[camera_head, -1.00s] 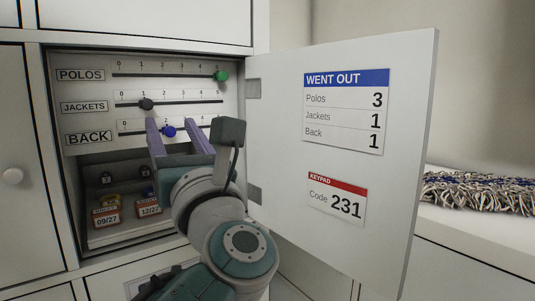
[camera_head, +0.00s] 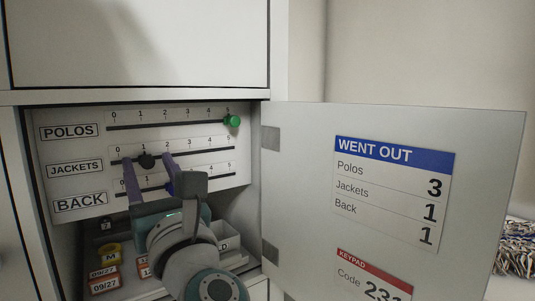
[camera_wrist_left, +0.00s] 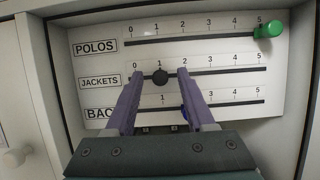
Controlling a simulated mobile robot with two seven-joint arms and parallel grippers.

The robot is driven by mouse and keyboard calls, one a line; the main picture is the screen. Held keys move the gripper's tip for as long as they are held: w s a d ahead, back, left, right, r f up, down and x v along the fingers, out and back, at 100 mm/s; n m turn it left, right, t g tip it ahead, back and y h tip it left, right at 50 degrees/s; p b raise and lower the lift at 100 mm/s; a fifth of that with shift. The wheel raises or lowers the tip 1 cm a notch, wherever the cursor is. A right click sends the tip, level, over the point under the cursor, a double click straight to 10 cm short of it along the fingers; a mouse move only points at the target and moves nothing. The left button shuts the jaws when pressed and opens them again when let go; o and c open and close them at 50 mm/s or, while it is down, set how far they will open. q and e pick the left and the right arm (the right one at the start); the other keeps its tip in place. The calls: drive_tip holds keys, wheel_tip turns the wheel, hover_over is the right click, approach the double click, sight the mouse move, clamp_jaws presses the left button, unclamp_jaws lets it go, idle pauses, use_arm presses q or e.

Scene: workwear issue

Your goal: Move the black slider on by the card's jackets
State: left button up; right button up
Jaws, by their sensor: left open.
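The black slider (camera_head: 147,161) sits on the JACKETS track (camera_head: 205,155), at about the 1 mark; it also shows in the left wrist view (camera_wrist_left: 160,76). My left gripper (camera_head: 147,157) is open, its purple fingertips to either side of the black knob with gaps on both sides (camera_wrist_left: 160,72). Whether the tips reach knob depth is hard to tell. The WENT OUT card (camera_head: 391,190) on the open door reads Polos 3, Jackets 1, Back 1. My right gripper is not in view.
The green slider (camera_head: 232,121) is at 5 on the POLOS track above. The blue slider (camera_wrist_left: 184,113) on the BACK track below is mostly hidden behind my right-hand finger. The open door (camera_head: 300,180) stands to the right. Small tagged items (camera_head: 104,285) lie in the compartment below.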

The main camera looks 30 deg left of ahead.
use_arm(q)
clamp_jaws()
idle(0.3)
idle(1.1)
